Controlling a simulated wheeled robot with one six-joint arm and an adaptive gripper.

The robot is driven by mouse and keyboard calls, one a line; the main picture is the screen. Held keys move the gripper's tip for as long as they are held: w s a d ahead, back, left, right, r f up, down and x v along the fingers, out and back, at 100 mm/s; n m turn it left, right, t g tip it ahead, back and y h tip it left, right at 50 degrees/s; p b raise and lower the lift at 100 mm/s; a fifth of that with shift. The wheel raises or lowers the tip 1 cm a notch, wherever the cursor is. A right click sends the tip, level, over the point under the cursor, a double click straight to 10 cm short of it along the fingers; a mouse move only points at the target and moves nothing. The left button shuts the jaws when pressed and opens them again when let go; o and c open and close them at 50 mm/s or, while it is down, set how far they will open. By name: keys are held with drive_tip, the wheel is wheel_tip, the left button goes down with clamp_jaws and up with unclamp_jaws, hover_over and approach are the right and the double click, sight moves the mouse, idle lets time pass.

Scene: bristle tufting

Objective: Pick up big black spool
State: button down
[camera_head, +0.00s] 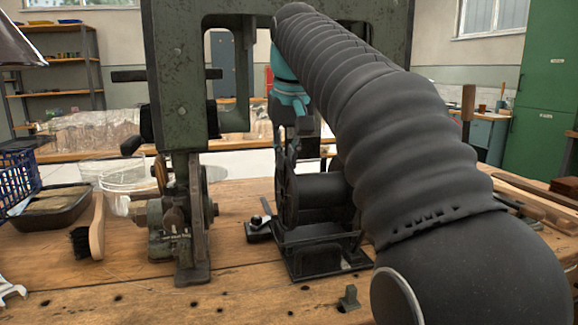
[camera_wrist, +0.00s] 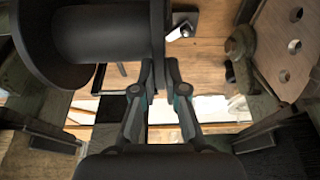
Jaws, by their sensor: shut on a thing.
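The big black spool (camera_head: 322,192) sits with its axle sideways in a black stand (camera_head: 318,250) on the wooden bench, partly behind my arm. Its round flange (camera_head: 288,200) faces left. In the wrist view the spool (camera_wrist: 105,35) fills the upper left, with one flange edge running down between my fingers. My gripper (camera_head: 290,150) comes down from above onto that flange. The wrist view shows its two fingertips (camera_wrist: 160,78) closed on either side of the flange edge. The far end of the spool is hidden by my arm in the head view.
A green machine frame (camera_head: 180,90) stands just left of the spool and arches over behind it. A brush (camera_head: 92,232), a dark tray (camera_head: 55,205) and a blue crate (camera_head: 18,180) are at left. The front of the wooden bench (camera_head: 180,300) is mostly clear.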

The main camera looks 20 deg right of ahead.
wheel_tip(320, 180, up, 2)
drive_tip(key=shift+r, duration=0.1)
drive_tip(key=s+d+r, duration=0.2)
drive_tip(key=s+r, duration=0.1)
drive_tip(key=s, duration=0.2)
drive_tip(key=s+d+r+p, duration=0.1)
drive_tip(key=s+d+r, duration=0.2)
drive_tip(key=s, duration=0.2)
drive_tip(key=shift+s+r, duration=0.25)
drive_tip(key=shift+r, duration=0.05)
